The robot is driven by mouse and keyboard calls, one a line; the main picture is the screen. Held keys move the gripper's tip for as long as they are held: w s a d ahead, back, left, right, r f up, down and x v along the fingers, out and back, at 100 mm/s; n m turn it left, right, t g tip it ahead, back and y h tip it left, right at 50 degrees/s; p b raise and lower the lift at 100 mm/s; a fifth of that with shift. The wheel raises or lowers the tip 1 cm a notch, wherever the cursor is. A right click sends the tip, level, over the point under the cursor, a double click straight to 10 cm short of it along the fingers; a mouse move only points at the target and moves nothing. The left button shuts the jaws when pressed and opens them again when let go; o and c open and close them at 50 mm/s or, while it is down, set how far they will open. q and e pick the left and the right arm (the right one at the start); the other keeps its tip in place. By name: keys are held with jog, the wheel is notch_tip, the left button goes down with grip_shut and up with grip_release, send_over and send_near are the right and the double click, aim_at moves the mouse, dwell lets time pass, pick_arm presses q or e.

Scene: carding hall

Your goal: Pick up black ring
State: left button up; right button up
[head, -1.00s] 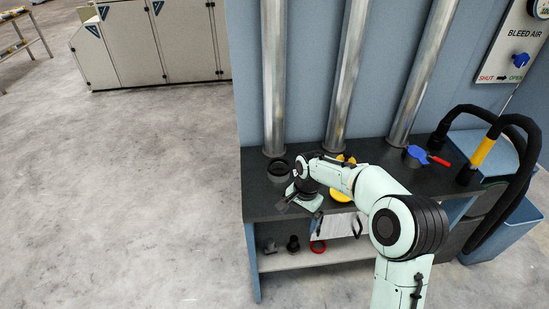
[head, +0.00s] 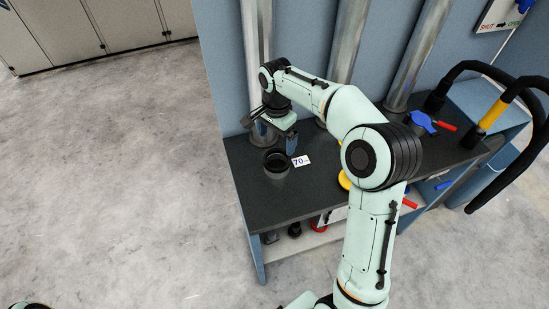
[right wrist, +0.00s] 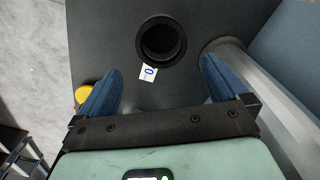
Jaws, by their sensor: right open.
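The black ring (head: 277,163) stands on the dark bench top (head: 262,205), near its left end. Its round opening faces up. My right gripper (head: 275,143) hangs above and a little behind it, fingers pointing down, apart from it. In the right wrist view the ring (right wrist: 161,60) lies ahead of the open blue fingertips (right wrist: 161,70), roughly centred between them. Nothing is between the fingers. My left gripper is not in view.
A yellow part (head: 344,181) is partly hidden by my right arm. A blue valve with a red handle (head: 424,122) and black hoses stand farther right.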

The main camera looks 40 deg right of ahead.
notch_tip(320, 180, down, 9)
jog(key=shift+f, duration=0.15)
jog(key=c, duration=0.7)
